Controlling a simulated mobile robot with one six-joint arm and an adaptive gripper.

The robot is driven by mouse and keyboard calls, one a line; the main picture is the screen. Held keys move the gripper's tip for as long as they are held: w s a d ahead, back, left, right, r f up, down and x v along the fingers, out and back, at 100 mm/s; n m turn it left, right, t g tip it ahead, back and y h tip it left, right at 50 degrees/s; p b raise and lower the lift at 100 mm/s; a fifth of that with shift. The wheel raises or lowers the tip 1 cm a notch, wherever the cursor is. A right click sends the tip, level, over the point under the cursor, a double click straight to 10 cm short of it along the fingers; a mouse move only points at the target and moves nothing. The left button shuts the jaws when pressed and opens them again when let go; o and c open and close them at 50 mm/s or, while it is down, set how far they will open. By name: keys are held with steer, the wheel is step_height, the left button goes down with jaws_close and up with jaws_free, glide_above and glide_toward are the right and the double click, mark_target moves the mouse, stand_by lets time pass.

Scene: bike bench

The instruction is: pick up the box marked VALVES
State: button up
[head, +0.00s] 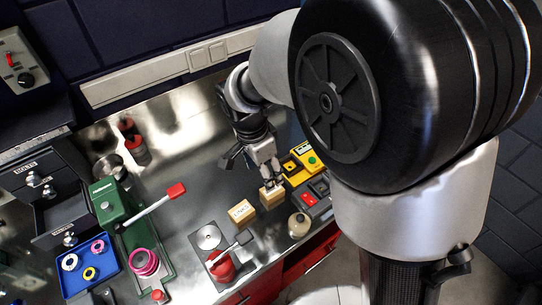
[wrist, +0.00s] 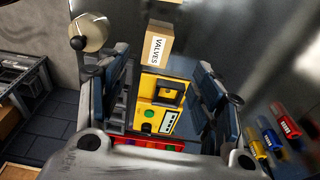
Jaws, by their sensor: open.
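The tan box marked VALVES (wrist: 158,47) shows at the top middle of the wrist view, its white label readable. In the head view I take it to be the small tan box (head: 272,197) right at my gripper's tips; its label is not readable there. My gripper (head: 267,178) points down over the bench. In the wrist view my gripper (wrist: 164,72) is open, with its dark fingers left and right and the box lined up with the gap. I see no grip on the box, and cannot tell how far it sits between the fingertips.
A second labelled tan box (head: 241,212) is close on the left. A yellow device (head: 303,160) is close on the right, with a red-and-grey item (head: 315,193) and a cream round jar (head: 299,225) nearby.

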steer(key=b, duration=0.1)
glide_above(272, 193)
steer(key=a, duration=0.2)
steer(key=f, duration=0.4)
steer(key=shift+w+d, duration=0.25)
steer(key=shift+w, duration=0.05)
steer(key=shift+w+d+f+b, duration=0.1)
steer(key=shift+d+f+b, duration=0.2)
steer(key=shift+f, duration=0.6)
steer(key=shift+w+d+f+b, duration=0.15)
steer(key=shift+f+b, duration=0.3)
steer(key=shift+f, duration=0.5)
steer(key=shift+s+d+f+b, duration=0.1)
steer(key=shift+d+f+b, duration=0.2)
steer(key=shift+f, duration=0.6)
steer(key=shift+r, duration=0.1)
steer(key=shift+c, duration=0.5)
steer(key=c, duration=1.1)
